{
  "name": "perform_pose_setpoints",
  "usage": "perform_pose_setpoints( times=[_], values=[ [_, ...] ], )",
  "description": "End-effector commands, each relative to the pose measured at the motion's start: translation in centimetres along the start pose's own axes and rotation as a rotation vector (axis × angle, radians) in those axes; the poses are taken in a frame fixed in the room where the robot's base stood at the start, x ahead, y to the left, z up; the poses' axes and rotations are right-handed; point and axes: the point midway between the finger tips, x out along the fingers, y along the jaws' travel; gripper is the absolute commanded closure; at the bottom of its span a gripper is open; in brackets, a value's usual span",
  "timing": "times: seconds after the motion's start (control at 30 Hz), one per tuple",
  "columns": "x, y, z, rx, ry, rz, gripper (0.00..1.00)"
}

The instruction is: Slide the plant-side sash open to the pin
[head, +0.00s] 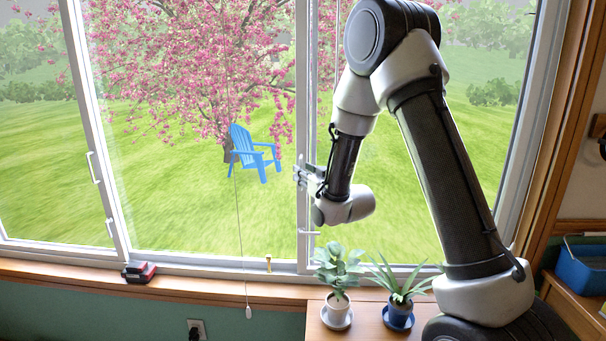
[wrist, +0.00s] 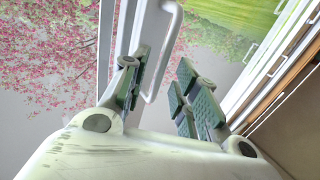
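The plant-side sash shows its white upright stile (head: 304,110) near the middle of the window, behind the plants. My gripper (head: 301,175) is at this stile, at about mid-height. In the wrist view my gripper (wrist: 164,60) is open, with a gap between its padded fingers. The white sash handle (wrist: 171,52) shows in that gap, at or just beyond the fingertips; I cannot tell whether they touch it. In the head view my gripper covers the handle. A small brass pin (head: 268,264) stands upright on the bottom track, left of the stile.
Two potted plants, one in a white pot (head: 338,308) and one in a blue pot (head: 398,312), stand below my gripper. A red and black object (head: 139,272) lies on the sill at left. A blind cord (head: 240,220) hangs left of the stile. A blue bin (head: 585,268) is at right.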

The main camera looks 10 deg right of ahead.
Motion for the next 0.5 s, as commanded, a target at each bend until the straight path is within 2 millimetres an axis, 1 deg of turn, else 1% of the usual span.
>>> perform_pose_setpoints(
  times=[0.03,0.13,0.37,0.4,0.47,0.5],
  values=[
    [0.51,-0.01,-0.03,0.0,0.001,0.0,0.7],
    [1.05,-0.02,-0.03,0.0,0.001,0.0,0.7],
    [1.2,-0.01,-0.03,0.0,0.0,0.0,0.7],
    [1.19,-0.01,-0.03,0.0,0.0,0.0,0.72],
    [1.18,-0.01,-0.02,0.0,0.0,0.0,0.83],
    [1.18,-0.01,-0.03,0.0,0.0,0.0,0.9]
  ],
)
